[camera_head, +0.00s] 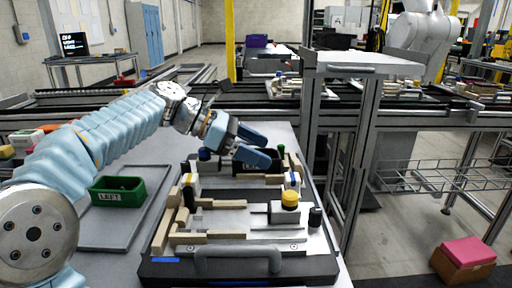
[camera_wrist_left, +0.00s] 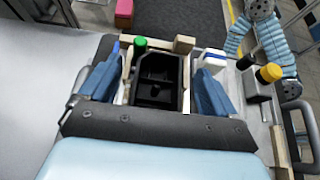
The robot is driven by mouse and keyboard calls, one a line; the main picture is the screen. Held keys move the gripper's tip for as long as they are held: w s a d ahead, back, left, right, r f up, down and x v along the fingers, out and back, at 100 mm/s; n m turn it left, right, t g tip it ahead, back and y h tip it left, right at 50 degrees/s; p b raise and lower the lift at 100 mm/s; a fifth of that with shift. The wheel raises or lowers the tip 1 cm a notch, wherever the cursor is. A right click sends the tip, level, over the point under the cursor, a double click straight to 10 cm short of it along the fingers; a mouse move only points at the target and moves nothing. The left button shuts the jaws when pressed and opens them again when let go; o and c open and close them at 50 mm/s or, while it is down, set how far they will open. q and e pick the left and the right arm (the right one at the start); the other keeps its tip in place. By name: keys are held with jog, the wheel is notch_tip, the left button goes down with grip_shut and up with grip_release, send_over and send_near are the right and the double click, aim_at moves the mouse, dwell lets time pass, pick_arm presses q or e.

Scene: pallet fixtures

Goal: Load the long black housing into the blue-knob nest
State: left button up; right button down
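A long black housing (camera_wrist_left: 160,72) with open compartments lies between the two blue fingers of my left gripper (camera_wrist_left: 158,64) in the left wrist view. The fingers are apart, one on each long side, with a gap beside the housing. In the head view the left gripper (camera_head: 264,149) is over the far part of the fixture and partly hides the housing. I cannot tell whether the housing is seated. My right gripper is not in view.
The fixture's near part has wooden strips (camera_head: 212,204), a yellow knob (camera_head: 290,199), a black knob (camera_head: 315,216) and a handle (camera_head: 238,256). A green bin (camera_head: 118,191) marked LEFT sits on a grey tray (camera_head: 100,235) at left. A metal frame (camera_head: 358,165) rises at right.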

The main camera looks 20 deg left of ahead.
pick_arm(q)
jog(key=p+v, duration=0.1)
jog(key=v, duration=1.3)
